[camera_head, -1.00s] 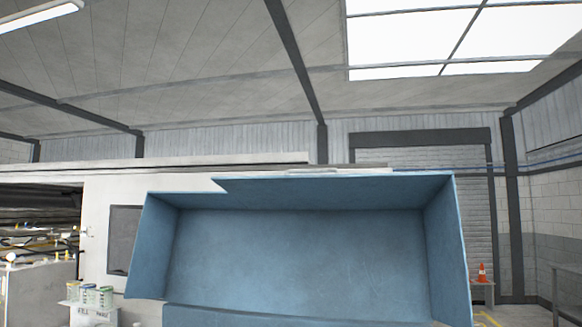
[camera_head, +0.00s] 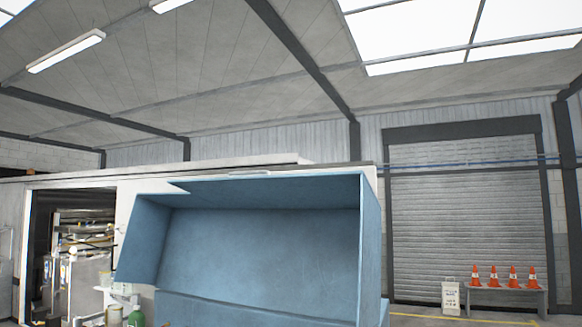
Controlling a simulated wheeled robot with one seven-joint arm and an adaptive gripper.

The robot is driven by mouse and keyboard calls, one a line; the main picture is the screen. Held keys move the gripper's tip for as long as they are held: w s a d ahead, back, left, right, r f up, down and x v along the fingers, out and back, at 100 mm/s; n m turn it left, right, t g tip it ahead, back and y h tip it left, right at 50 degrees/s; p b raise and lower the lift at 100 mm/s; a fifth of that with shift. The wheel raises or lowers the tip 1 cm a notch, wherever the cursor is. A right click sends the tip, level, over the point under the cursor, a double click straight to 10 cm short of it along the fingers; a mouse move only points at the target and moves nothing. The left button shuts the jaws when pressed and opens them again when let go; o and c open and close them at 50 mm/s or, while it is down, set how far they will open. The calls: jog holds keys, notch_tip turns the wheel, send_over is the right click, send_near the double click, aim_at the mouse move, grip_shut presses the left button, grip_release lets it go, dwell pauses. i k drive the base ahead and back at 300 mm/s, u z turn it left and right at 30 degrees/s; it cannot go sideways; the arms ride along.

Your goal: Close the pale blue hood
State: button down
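The pale blue hood (camera_head: 262,250) stands raised in the lower middle of the head view, and I look into its hollow inside. Its left side wall, back panel, top panel and right side wall show. A blue panel (camera_head: 250,312) lies below it, cut off by the bottom edge of the picture. A small light strip, possibly a handle, shows at the hood's top edge. My gripper is not in view, so its relation to the hood cannot be seen.
A white wall or cabin (camera_head: 338,168) stands behind the hood. At the left, an opening shows metal equipment (camera_head: 85,270), with a green bottle (camera_head: 136,317) near it. At the right are a roller door (camera_head: 465,220), several orange cones (camera_head: 494,275) on a bench, and open floor.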

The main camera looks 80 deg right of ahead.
aim_at(309, 245)
jog(key=k, duration=0.15)
jog(key=z, duration=0.85)
